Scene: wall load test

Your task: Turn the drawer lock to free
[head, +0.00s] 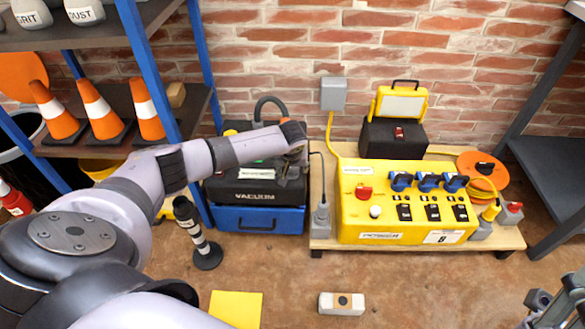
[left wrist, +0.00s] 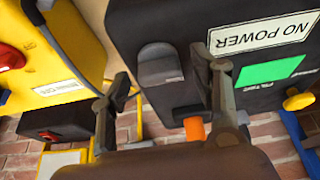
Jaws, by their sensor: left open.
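The blue drawer (head: 284,221) with a dark handle sits closed under the black vacuum unit (head: 235,189), left of the yellow power box. No part is clearly marked as the drawer lock. My left gripper (head: 297,150) is over the right side of the vacuum unit. In the left wrist view my left gripper (left wrist: 162,88) is open, its two fingers on either side of a dark grey knob (left wrist: 158,62) on a black panel. I cannot tell whether the fingers touch the knob. My right gripper (head: 562,302) is partly cut off at the bottom right corner.
The yellow power box (head: 350,222) with blue plugs and a red switch stands on a wooden board (head: 505,240). A white block (head: 342,303) and a yellow sheet (head: 236,308) lie on the floor.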

